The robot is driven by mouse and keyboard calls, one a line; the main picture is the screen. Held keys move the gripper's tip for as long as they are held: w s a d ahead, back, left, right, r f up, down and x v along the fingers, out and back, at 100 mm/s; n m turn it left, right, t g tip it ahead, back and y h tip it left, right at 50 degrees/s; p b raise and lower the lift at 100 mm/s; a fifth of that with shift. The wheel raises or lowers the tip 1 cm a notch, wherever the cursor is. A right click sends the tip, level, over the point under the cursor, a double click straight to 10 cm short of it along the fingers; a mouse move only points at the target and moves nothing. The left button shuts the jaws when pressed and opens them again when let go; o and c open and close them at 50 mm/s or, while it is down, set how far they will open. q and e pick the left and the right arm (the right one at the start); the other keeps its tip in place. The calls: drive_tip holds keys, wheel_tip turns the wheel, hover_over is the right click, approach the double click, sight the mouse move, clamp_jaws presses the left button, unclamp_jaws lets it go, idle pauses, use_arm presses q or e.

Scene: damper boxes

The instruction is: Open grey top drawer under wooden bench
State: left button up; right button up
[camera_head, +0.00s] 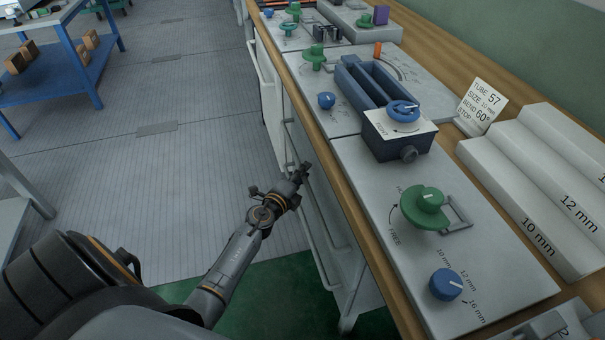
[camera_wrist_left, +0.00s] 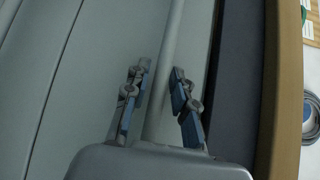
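The grey drawer unit (camera_head: 342,232) is under the wooden bench (camera_head: 345,187), with long bar handles along its front. My left gripper (camera_head: 302,170) is at the upper part of this front, just below the bench edge. In the left wrist view, a grey bar handle (camera_wrist_left: 172,45) runs between the two blue-padded fingers of my left gripper (camera_wrist_left: 160,85). The fingers stand apart on either side of the bar, and I see no clear contact. The top drawer looks shut, but my gripper hides part of it. My right gripper is not in view.
The bench top carries a grey panel with a green knob (camera_head: 424,200) and a blue knob (camera_head: 446,284), a dark box (camera_head: 398,140) and grey steps (camera_head: 530,200). A blue table (camera_head: 62,65) stands far left. The floor (camera_head: 170,170) left of the bench is clear.

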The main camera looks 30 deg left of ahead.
use_arm(q)
clamp_jaws()
